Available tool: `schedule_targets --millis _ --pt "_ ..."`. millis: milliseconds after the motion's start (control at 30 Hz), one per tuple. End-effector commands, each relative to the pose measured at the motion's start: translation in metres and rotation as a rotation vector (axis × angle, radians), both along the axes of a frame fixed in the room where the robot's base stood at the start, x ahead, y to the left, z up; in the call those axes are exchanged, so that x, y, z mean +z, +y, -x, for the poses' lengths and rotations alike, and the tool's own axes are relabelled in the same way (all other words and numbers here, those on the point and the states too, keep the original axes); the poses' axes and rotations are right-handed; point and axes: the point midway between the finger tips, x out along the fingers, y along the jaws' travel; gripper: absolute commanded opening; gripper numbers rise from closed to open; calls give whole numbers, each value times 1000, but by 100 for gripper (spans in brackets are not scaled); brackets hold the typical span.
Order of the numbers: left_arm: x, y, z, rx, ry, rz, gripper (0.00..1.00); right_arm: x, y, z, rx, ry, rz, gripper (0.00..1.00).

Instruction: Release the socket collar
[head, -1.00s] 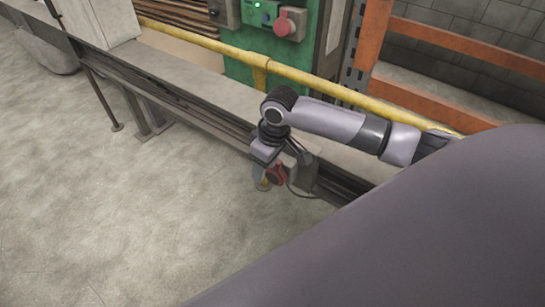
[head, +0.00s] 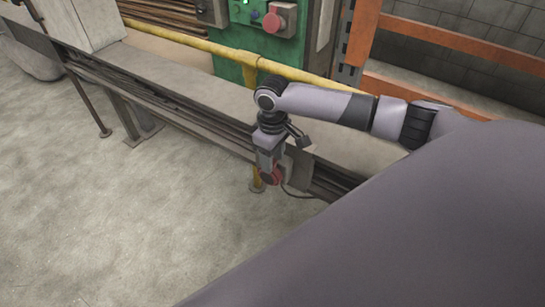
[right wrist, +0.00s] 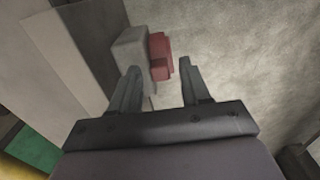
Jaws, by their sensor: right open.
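In the right wrist view the red collar (right wrist: 160,55) sits against a grey socket box (right wrist: 132,52), just beyond the fingertips. My right gripper (right wrist: 159,70) is open and empty, its fingers pointing at the box and collar. The red part appears between the fingertips in the picture; I cannot tell if they touch it. A dark cable (head: 300,195) loops beside the box. My left gripper is not in view.
The long metal bench (head: 185,85) runs diagonally, with a yellow rail (head: 190,42) behind it. A green cabinet with a red button (head: 271,22) and orange racking (head: 440,38) stand at the back. The concrete floor (head: 110,220) at left is clear.

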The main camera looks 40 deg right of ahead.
Motion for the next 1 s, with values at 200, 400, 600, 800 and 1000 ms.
schedule_targets --millis 200,400,600,800,1000 --pt "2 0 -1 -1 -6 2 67 -1 0 0 1 0 0 47" --pt "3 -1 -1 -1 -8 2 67 -1 0 0 1 0 0 0" --pt "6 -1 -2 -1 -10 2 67 0 1 -1 0 7 2 0" --pt "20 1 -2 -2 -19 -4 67 3 3 -6 -1 60 24 0" --pt "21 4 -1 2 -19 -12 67 1 5 -11 -2 119 49 0"
